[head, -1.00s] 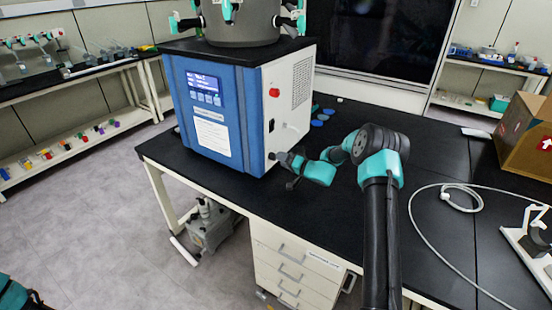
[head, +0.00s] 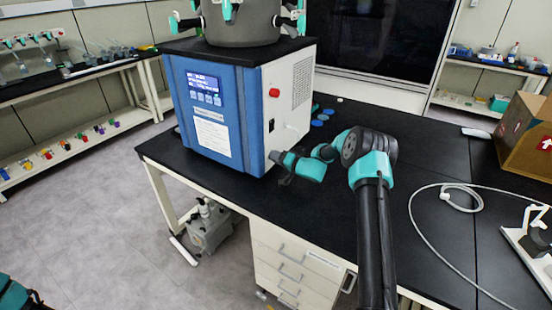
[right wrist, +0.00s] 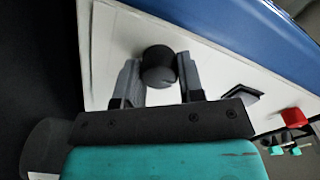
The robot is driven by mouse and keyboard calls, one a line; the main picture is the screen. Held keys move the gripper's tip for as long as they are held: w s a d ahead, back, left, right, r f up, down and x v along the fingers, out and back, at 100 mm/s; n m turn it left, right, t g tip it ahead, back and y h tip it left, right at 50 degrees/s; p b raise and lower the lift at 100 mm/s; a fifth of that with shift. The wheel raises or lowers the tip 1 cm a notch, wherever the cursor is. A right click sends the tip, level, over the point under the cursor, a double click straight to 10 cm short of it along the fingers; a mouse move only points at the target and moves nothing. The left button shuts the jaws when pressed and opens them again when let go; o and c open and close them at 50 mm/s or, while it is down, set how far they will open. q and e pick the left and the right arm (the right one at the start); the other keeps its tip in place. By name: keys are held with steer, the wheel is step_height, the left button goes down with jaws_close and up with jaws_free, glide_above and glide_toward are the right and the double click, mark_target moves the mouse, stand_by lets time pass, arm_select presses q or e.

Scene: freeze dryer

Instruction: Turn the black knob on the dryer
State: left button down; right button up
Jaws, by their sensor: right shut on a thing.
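The dryer (head: 213,110) is a blue and white cabinet on the black table, with a lit screen on its front. The black knob (right wrist: 158,66) sits on its white side panel and shows in the right wrist view between the fingers of my right gripper (right wrist: 157,80). The fingers are shut on the knob, one on each side. In the head view my right gripper (head: 276,157) is at the lower part of the dryer's right side, and it hides the knob there. My left gripper is not in view.
A red button (head: 274,92) and a black socket (head: 271,126) are on the same side panel. A pale cable (head: 448,195) lies on the table at right, near a cardboard box (head: 527,140). Blue discs (head: 320,118) lie behind the arm.

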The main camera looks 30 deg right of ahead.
steer(key=shift+c, duration=1.3)
steer(key=shift+m, duration=0.4)
steer(key=m, duration=0.7)
steer(key=shift+f+m, duration=0.15)
steer(key=shift+m, duration=0.25)
steer(key=m, duration=0.4)
steer(key=shift+m, duration=0.3)
steer(key=m, duration=0.4)
steer(key=shift+f, duration=0.1)
